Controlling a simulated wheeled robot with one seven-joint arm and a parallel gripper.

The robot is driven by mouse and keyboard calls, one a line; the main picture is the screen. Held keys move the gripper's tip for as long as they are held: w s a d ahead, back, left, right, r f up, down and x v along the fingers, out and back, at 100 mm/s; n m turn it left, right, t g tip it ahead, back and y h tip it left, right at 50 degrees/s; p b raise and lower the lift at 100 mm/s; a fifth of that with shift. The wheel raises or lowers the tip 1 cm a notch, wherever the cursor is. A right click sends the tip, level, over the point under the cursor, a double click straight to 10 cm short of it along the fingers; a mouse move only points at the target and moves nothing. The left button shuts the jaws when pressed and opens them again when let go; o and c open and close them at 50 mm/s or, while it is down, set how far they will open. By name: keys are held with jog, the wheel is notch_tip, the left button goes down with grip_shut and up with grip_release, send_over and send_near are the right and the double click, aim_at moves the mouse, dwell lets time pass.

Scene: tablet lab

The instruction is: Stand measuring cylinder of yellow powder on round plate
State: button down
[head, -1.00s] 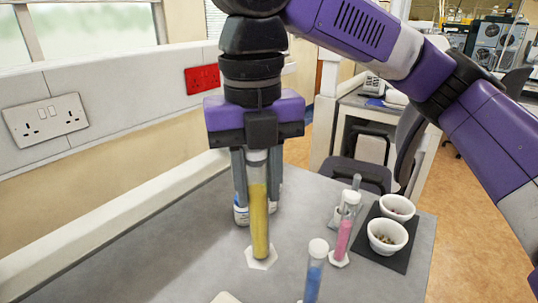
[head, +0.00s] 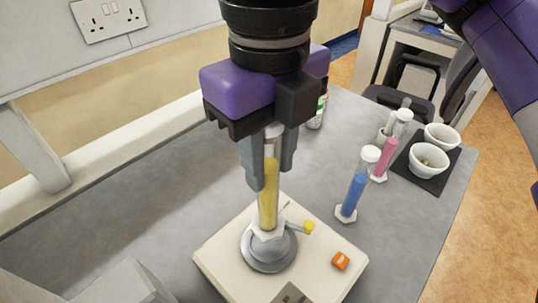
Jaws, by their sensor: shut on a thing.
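My gripper (head: 268,172) points down and is shut on the measuring cylinder of yellow powder (head: 268,205). The cylinder is clear, upright, and has a pale hexagonal foot. Its upper part is partly hidden between the fingers. The round plate (head: 270,263) is a grey disc on top of a cream device. The cylinder's foot overlaps the far part of the plate in the head view. I cannot tell whether the foot touches the plate or hangs just above it.
The cream device (head: 220,266) carries a small yellow-tipped part (head: 309,227) and an orange piece (head: 340,261). A blue-powder cylinder (head: 354,193) and a pink-powder cylinder (head: 386,158) stand to the right. Two white bowls (head: 429,162) sit on a dark mat. The left of the table is clear.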

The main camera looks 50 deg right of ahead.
aim_at(270, 194)
jog(key=shift+f+b, duration=2.65)
jog(key=shift+b, duration=0.2)
jog(key=shift+p, duration=0.8)
jog(key=shift+f+p, duration=0.6)
dwell(0.6)
jog(key=c, duration=1)
grip_release()
jog(key=shift+o, duration=0.2)
jog(key=shift+r+p, duration=0.3)
jog(key=shift+r, duration=3.6)
jog(key=shift+r, duration=0.1)
